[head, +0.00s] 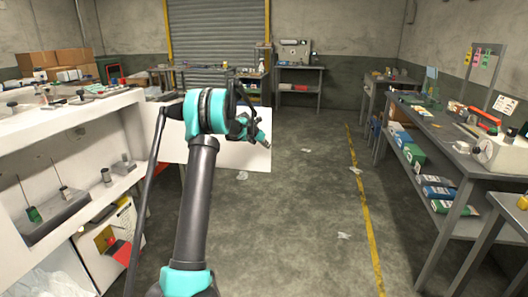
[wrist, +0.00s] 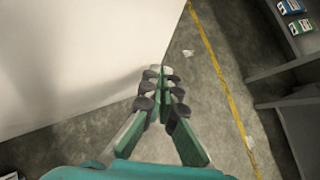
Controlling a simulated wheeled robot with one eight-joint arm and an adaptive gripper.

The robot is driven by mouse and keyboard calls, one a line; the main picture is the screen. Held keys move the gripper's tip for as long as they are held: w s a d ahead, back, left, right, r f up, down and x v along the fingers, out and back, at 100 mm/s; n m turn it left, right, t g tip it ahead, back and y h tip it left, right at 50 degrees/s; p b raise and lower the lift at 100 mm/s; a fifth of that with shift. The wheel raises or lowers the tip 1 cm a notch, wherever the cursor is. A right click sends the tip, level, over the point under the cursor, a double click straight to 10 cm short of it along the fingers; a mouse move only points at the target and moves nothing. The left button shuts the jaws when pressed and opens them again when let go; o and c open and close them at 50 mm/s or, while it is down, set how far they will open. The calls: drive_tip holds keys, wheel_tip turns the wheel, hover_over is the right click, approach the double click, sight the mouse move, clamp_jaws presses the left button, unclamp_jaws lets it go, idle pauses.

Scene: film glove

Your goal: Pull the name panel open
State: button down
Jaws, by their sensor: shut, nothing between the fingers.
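A plain white panel (head: 248,157) stands upright behind my arm in the head view, reaching out from the white cabinet side into the aisle. No name shows on the part I see. In the wrist view the white panel (wrist: 85,60) fills the upper left, and its right edge runs close to my fingertips. My gripper (head: 263,139) is shut and empty near the panel's right edge. In the wrist view my gripper (wrist: 158,76) has its fingertips together; I cannot tell whether they touch the panel. My arm hides the panel's middle, and its hinge is not clear.
A white cabinet (head: 70,113) with shelves and small fixtures stands close on the left. A grey workbench (head: 455,155) with boxes lines the right. The concrete floor (head: 310,220) between is mostly free, with scraps and a yellow line (head: 365,205).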

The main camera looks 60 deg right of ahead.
drive_tip(key=w+d, duration=0.5)
drive_tip(key=d, duration=0.5)
drive_tip(key=shift+d, duration=0.15)
drive_tip(key=shift+w, duration=0.1)
